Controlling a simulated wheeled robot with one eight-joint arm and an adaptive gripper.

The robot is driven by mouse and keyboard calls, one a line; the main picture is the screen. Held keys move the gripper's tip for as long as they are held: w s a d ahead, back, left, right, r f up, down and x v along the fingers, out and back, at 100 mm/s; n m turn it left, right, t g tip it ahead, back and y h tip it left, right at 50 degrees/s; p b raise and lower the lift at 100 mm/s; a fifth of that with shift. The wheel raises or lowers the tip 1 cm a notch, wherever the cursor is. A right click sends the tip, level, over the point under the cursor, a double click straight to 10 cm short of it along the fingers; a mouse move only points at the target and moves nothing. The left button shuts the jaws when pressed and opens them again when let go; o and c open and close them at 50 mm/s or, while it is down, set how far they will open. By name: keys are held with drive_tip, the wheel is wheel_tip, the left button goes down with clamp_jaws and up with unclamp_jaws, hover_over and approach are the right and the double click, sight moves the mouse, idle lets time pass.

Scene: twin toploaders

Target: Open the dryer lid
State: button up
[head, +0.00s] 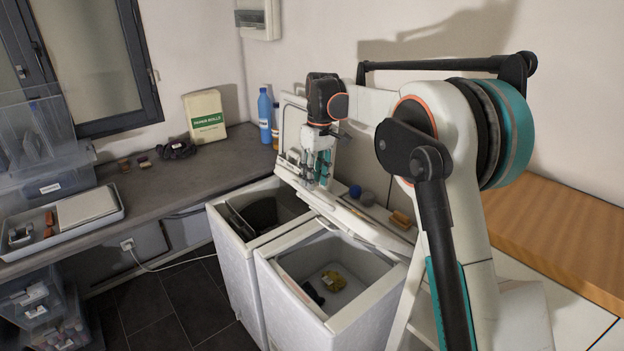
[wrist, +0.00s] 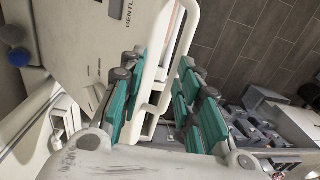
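Two white top-loading machines stand side by side in the head view, a left one (head: 228,250) and a right one (head: 275,290). Both tubs show open from above; which is the dryer I cannot tell. A pale raised lid (head: 293,118) stands behind the left machine, partly hidden by my gripper (head: 322,172). In the wrist view, a white lid panel (wrist: 88,35) with printed lettering carries a pale bar handle (wrist: 188,30). My gripper's teal fingers (wrist: 158,108) lie on both sides of the handle. Whether they press on it is unclear.
A yellow item (head: 333,281) lies in the right tub. My arm covers the right.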

drive_tip(key=w+d+r+p, duration=0.3)
drive_tip(key=d+r+p, duration=0.2)
drive_tip(key=r, duration=0.5)
drive_tip(key=shift+w+r+p, duration=0.2)
drive_tip(key=shift+r+p, duration=0.1)
drive_tip(key=shift+p, duration=1.05)
drive_tip(key=shift+d, duration=0.1)
drive_tip(key=shift+c, duration=0.6)
